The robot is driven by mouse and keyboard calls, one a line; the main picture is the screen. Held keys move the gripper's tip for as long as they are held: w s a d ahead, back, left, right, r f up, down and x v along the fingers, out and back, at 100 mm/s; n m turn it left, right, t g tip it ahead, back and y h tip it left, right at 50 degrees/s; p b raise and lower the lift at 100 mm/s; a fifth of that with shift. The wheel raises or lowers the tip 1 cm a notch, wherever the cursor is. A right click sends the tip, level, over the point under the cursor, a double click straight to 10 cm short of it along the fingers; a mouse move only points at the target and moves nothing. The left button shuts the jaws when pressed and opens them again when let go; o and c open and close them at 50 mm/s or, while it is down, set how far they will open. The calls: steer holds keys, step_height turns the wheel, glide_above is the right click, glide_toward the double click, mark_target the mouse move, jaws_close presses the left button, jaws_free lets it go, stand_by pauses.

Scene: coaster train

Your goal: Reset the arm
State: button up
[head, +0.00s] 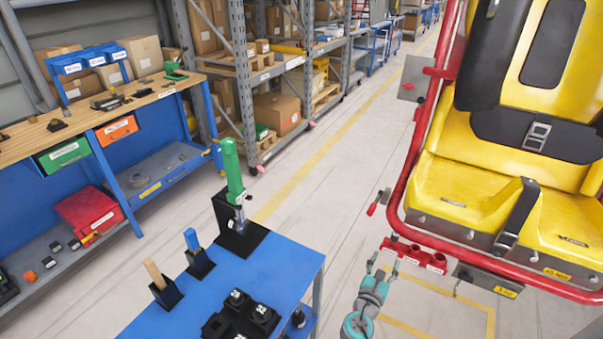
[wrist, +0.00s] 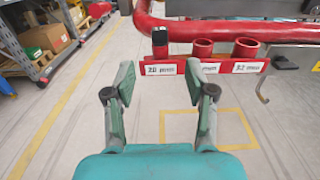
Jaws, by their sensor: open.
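My gripper (head: 378,264) is in the lower middle of the head view, just below the red socket holder (head: 413,255) on the coaster seat frame. In the wrist view my gripper (wrist: 159,80) has its two fingers apart, with only floor and part of the holder showing between them. The holder also shows ahead in the wrist view (wrist: 222,66), with labels on its front. A dark piece with a red front (wrist: 160,42) stands at its left place. The two red cups to the right look empty. The gripper appears apart from the holder.
The yellow coaster seat (head: 470,185) and its red tube frame (head: 396,190) stand close by at the right. A blue table (head: 275,275) with a green tool (head: 232,170) is at the left. A workbench (head: 60,135) and shelves lie behind. Open floor lies between.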

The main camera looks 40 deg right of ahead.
steer(key=s+a+f+m+t+y, duration=0.2)
steer(key=s+a+m+y, duration=0.15)
steer(key=a, duration=0.45)
steer(key=s+a+f+m+t+y, duration=0.2)
steer(key=s+a+y, duration=0.25)
steer(key=a, duration=0.45)
steer(key=s+a+f+m+t+y, duration=0.1)
steer(key=s+a+f+m+y, duration=0.2)
steer(key=s+a, duration=0.35)
steer(key=s+a+r+m+t+y, duration=0.1)
steer(key=s+a+r+m+y, duration=0.1)
steer(key=s+a+r+m, duration=0.4)
steer(key=s+a+r+m+t+y, duration=0.2)
steer(key=s+a+r+m, duration=0.3)
steer(key=r+m, duration=0.3)
step_height(320, 180, up, 3)
steer(key=shift+s+a+y, duration=0.35)
steer(key=shift+s+y, duration=0.05)
steer(key=shift+y, duration=0.4)
